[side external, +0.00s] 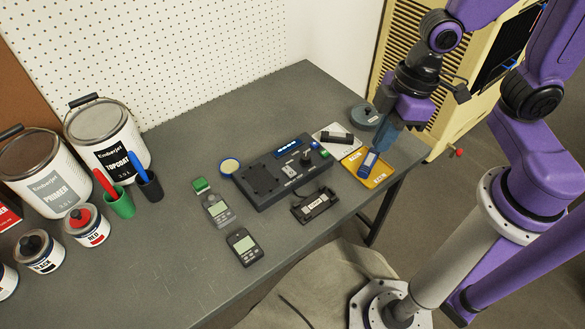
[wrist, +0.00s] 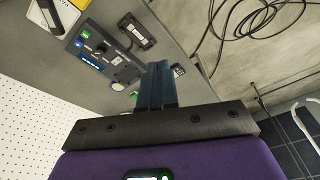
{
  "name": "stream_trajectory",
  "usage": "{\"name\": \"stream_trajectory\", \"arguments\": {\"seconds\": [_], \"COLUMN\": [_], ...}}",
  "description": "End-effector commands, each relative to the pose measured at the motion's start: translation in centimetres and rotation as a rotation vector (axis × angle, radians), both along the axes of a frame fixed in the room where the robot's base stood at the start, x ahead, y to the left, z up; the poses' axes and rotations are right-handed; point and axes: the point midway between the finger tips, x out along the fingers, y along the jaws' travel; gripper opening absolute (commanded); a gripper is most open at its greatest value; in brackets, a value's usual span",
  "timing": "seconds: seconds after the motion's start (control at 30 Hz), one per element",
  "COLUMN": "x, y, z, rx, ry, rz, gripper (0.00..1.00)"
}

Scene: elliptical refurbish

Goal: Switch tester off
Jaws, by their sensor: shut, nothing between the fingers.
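The tester is a dark grey box (side external: 265,190) in the middle of the bench, with a lit blue display (side external: 288,148). It has a black knob (side external: 307,158), a green part (side external: 324,153) at its right corner and a small light-coloured switch panel (side external: 290,171). In the wrist view the tester's display (wrist: 90,62) and knob (wrist: 101,48) show at the upper left. My gripper (side external: 367,163) has blue fingers. The fingers (wrist: 160,70) cover part of the wrist view.
A yellow tray (side external: 380,178) and a white tray (side external: 348,151) with a dark item lie right of the tester. A dark labelled module (side external: 313,204) lies in front. Handheld meters (side external: 218,211) and paint cans (side external: 108,140) stand left.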

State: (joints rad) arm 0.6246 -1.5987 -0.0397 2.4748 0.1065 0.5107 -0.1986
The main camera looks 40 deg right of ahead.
Motion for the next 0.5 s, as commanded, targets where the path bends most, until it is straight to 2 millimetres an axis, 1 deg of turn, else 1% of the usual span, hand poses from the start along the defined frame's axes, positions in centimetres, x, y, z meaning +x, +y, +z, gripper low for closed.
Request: {"name": "stream_trajectory", "arguments": {"seconds": [0.03, 0.2, 0.33, 0.5], "x": [1.0, 4.7, 7.5, 11.1], "y": [0.8, 3.4, 5.0, 6.4], "z": [-0.7, -2.7, -4.2, -6.3], "rx": [0.011, 0.062, 0.090, 0.109], "ry": [-0.009, -0.065, -0.119, -0.200], "rz": [-0.007, -0.026, -0.047, -0.075], "gripper": [0.00, 0.00, 0.00, 0.00]}}
